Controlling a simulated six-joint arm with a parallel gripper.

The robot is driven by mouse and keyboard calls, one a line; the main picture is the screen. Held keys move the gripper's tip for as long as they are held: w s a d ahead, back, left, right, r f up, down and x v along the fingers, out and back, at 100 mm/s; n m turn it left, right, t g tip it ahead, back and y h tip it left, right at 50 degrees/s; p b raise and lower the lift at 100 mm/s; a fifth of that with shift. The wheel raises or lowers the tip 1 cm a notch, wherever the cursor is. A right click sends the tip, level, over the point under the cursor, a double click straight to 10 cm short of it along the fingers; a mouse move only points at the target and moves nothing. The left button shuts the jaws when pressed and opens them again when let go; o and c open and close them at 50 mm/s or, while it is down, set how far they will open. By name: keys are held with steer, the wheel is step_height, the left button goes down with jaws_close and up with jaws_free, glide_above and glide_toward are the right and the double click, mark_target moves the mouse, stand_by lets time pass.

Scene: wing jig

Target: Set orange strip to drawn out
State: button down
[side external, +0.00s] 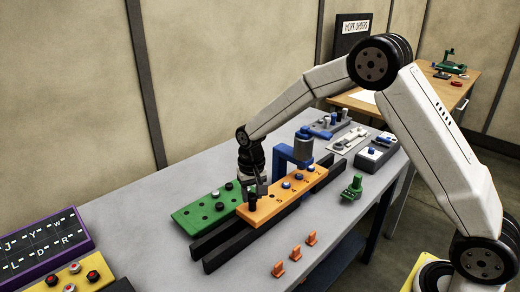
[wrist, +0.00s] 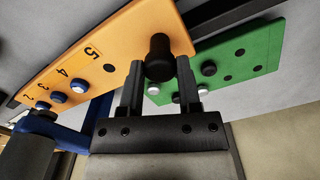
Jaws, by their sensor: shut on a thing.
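The orange strip (side external: 276,203) lies across the black rails, with numbers, holes, and blue-and-white pegs along it; it also shows in the wrist view (wrist: 120,60). A black knob (wrist: 158,58) stands up at one end of the strip. My gripper (wrist: 158,78) is shut on this knob, with one finger on each side. In the side view my gripper (side external: 256,190) is at the strip's left end, low over it. The blue clamp frame (side external: 284,160) stands over the far part of the strip.
A green plate (side external: 195,215) with black and white pegs lies beside the strip. Black rails (side external: 222,255) reach out toward the front left. Small orange clips (side external: 295,252) and a green fixture (side external: 352,188) stand on the right. A purple letter board (side external: 40,245) is at the left.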

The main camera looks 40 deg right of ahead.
steer(key=a, duration=1.6)
steer(key=shift+a, duration=0.15)
steer(key=shift+a+r, duration=0.1)
steer(key=shift+c, duration=2.2)
jaws_free()
steer(key=shift+o, duration=0.8)
step_height(320, 180, up, 8)
steer(key=shift+d, duration=0.25)
